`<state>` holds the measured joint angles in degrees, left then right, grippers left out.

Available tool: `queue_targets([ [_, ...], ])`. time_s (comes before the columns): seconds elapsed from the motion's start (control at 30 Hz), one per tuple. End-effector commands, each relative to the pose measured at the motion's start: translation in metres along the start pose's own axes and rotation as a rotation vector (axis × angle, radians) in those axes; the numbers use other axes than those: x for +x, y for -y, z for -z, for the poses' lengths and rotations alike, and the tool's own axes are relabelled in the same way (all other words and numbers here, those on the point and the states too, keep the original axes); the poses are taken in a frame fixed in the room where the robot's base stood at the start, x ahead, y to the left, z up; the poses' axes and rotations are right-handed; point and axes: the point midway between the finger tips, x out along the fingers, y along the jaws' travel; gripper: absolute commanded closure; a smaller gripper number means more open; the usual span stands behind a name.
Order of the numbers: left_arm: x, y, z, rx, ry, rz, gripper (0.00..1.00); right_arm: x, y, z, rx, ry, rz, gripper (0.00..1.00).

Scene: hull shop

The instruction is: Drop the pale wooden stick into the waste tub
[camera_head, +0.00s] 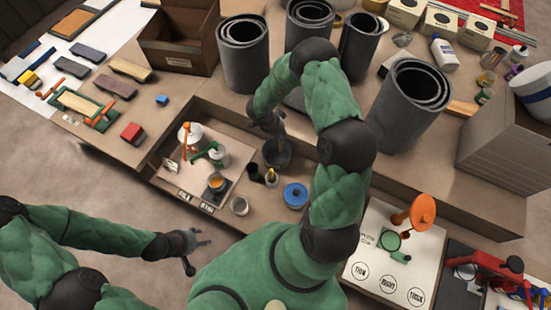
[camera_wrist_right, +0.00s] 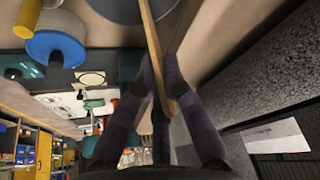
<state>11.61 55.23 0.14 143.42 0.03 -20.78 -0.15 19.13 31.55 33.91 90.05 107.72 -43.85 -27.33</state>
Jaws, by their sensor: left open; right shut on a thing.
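In the right wrist view the pale wooden stick (camera_wrist_right: 154,45) is between the fingers of my right gripper (camera_wrist_right: 160,72), which is shut on it. The stick's far end runs out of the top of that view, beside a grey round surface that may be the tub. In the head view my right gripper (camera_head: 277,125) is just above and behind a dark grey tub (camera_head: 277,155), which looks like the waste tub. The stick cannot be made out there. My left gripper (camera_head: 190,246) is open and empty, low over the floor in front of the bench.
Tall dark grey rolls (camera_head: 243,60) stand behind the tub, with another roll (camera_head: 405,105) to the right. A blue lidded pot (camera_head: 295,195), small cups and a glass (camera_head: 239,205) stand in front. A cardboard box (camera_head: 510,135) is at right.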

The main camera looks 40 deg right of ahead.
Motion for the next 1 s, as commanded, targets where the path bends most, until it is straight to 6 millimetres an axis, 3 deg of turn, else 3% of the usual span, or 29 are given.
queue_targets([
  [0.03, 0.01, 0.003, 0.0, 0.0, 0.0, 0.0, 0.53, 0.008, 0.0, -0.003, 0.0, 0.0, 0.001, 1.0],
  [0.2, 0.019, 0.007, 0.001, 0.0, 0.0, 0.0, 0.53, 0.015, 0.0, -0.006, 0.0, 0.0, 0.0, 1.0],
  [0.53, 0.019, 0.007, 0.001, 0.0, 0.0, 0.0, 0.53, 0.015, 0.0, -0.006, 0.0, 0.0, 0.0, 1.0],
  [0.57, 0.019, 0.007, 0.001, 0.0, 0.0, 0.0, 0.53, 0.015, 0.0, -0.006, 0.0, 0.0, 0.0, 0.82],
  [0.63, 0.019, 0.007, 0.001, 0.0, 0.0, 0.0, 0.53, 0.015, 0.0, -0.006, 0.0, 0.0, 0.0, 0.63],
  [1.0, 0.019, 0.007, 0.001, 0.0, 0.0, 0.0, 0.53, 0.013, 0.0, -0.006, 0.0, 0.0, 0.0, 0.63],
])
